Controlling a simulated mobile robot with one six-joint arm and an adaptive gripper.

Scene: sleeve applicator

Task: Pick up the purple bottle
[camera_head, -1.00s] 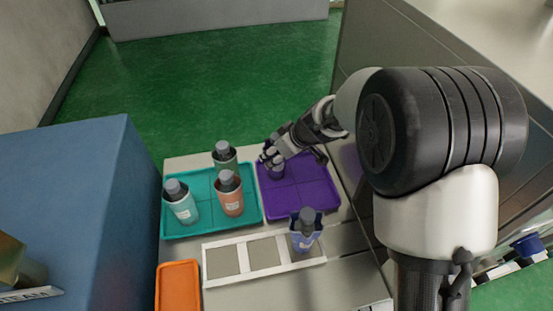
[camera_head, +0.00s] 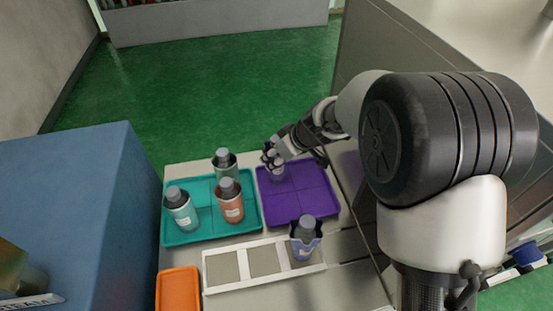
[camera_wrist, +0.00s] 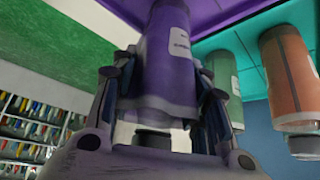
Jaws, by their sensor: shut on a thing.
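The purple bottle (camera_head: 277,173) is upright at the back left of the purple tray (camera_head: 302,203). My gripper (camera_head: 274,156) is shut on it near its top. The wrist view shows the purple bottle (camera_wrist: 170,65) between both fingers, with its dark cap toward my palm and the purple tray (camera_wrist: 215,12) beyond its base. Whether the base touches the tray cannot be told.
A teal tray (camera_head: 205,222) left of the purple one holds a green bottle (camera_head: 224,164), an orange bottle (camera_head: 231,205) and a teal bottle (camera_head: 181,213). A white three-slot holder (camera_head: 236,288) in front has a blue-purple bottle (camera_head: 305,246) at its right. An orange tray (camera_head: 178,290) lies front left.

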